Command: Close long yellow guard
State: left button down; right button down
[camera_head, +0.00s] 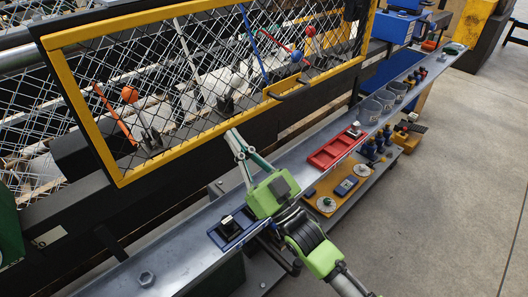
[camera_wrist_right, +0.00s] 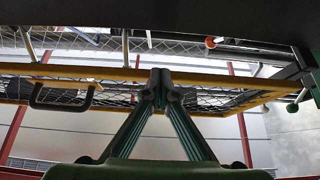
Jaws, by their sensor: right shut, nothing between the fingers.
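The long yellow guard (camera_head: 120,22) is a yellow frame with wire mesh, spanning the machine at the upper left of the head view. A black handle (camera_head: 289,89) sits on its lower bar, toward the right. My right gripper (camera_head: 231,134) is shut and empty, with its fingertips close to the lower bar, left of the handle. I cannot tell whether they touch it. In the right wrist view the yellow bar (camera_wrist_right: 100,71) runs across behind the shut fingertips (camera_wrist_right: 160,78), and the handle (camera_wrist_right: 62,104) hangs at the left. My left gripper is not in view.
A long grey rail (camera_head: 170,258) runs below the guard. It carries a red tray (camera_head: 335,150), a blue holder (camera_head: 232,230) and grey cups. Concrete floor (camera_head: 450,190) lies clear at the right.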

jog(key=v, duration=1.2)
jog(key=s+d+f+m+g+h, duration=0.1)
jog(key=d+f+m+g+h, duration=0.15)
jog(key=f+g+h, duration=0.4)
jog(key=s+d+f+m+g+h, duration=0.1)
jog(key=d+f+h, duration=0.25)
jog(key=f, duration=0.65)
jog(key=s+d+f+m+g+h, duration=0.15)
jog(key=s+d+f+g, duration=0.3)
jog(key=s, duration=0.55)
jog(key=s+d+f+m+g+h, duration=0.1)
jog(key=s+d+f+g+h, duration=0.3)
jog(key=s, duration=0.5)
notch_tip(320, 180, down, 26)
jog(key=s+d+g, duration=0.1)
jog(key=s, duration=0.1)
jog(key=s+d+f+g, duration=0.1)
jog(key=s+d+f, duration=0.2)
jog(key=s+f, duration=1.2)
jog(key=shift+s+n+p, duration=0.35)
jog(key=shift+s+n, duration=0.05)
jog(key=shift+s, duration=0.5)
